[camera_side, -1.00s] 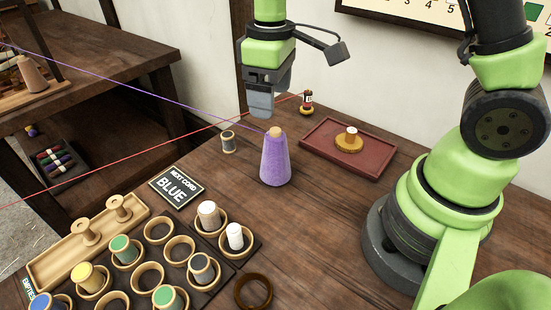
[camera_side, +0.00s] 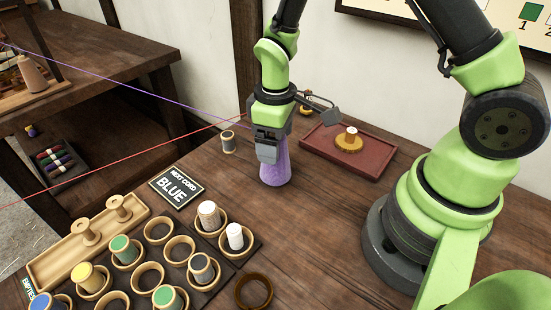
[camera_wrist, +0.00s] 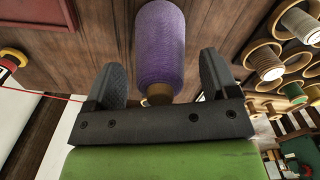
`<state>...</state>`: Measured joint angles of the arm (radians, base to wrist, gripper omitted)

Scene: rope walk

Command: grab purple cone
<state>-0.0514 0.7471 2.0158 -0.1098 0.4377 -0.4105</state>
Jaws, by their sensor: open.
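The purple cone (camera_side: 276,168) stands upright on the wooden table, its top hidden behind my gripper (camera_side: 267,150) in the side view. My gripper is lowered over the cone's upper part. In the wrist view the purple cone (camera_wrist: 160,50) lies between the two dark fingers of my gripper (camera_wrist: 165,80), with its wooden tip close to the gripper's crossbar. A gap shows between the cone and each finger, so the gripper is open.
A red tray (camera_side: 345,160) with a small white-topped spool is right of the cone. A "BLUE" sign (camera_side: 176,186) and a rack of ringed spools (camera_side: 150,275) are at front left. A purple cord (camera_side: 150,87) and a red cord (camera_side: 120,165) cross the left side.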

